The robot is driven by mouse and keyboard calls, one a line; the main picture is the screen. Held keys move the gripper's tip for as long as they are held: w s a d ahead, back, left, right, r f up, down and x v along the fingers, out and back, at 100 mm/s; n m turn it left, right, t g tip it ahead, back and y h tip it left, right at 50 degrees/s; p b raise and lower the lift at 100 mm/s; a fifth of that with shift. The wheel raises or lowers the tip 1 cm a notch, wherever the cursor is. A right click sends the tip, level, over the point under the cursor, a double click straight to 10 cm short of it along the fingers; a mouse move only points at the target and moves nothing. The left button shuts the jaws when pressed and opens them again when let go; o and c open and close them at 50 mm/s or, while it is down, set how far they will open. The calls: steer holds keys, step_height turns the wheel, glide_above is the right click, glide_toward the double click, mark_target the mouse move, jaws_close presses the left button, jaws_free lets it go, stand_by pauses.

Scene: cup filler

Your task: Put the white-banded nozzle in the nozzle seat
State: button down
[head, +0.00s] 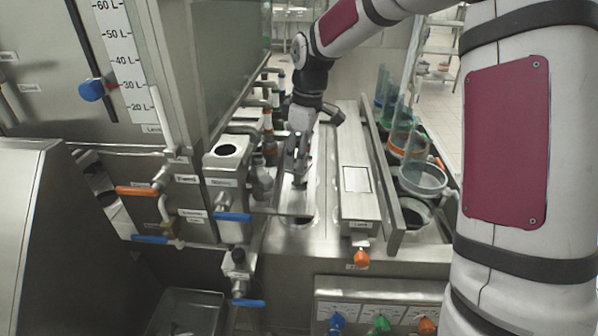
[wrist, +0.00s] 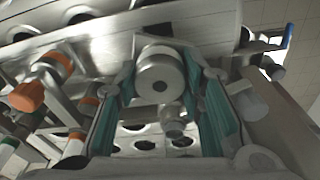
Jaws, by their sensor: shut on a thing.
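My gripper (head: 297,160) hangs pointing down over the narrow steel channel in the middle of the head view. In the wrist view its teal-padded fingers (wrist: 160,82) are shut on a grey metal nozzle (wrist: 158,70) with a round end and a small dark hole. I cannot tell for sure which opening is the nozzle seat. A steel block with a round dark hole (head: 227,150) and a small label stands to the gripper's left.
A round opening (head: 300,219) lies in the bench in front of the gripper. Banded fittings (head: 267,128) stand close on its left. A raised steel box (head: 357,185) runs along its right, with coloured round containers (head: 422,178) beyond. Valves with blue handles (head: 232,217) stick out at front left.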

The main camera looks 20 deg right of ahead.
mark_target(299, 182)
steer(key=shift+f, duration=2.55)
steer(key=shift+f, duration=0.1)
steer(key=c, duration=1.1)
jaws_free()
steer(key=shift+o, duration=0.2)
steer(key=r, duration=0.7)
steer(key=shift+s+d+r, duration=0.3)
steer(key=shift+d+r, duration=0.05)
steer(key=shift+d, duration=0.05)
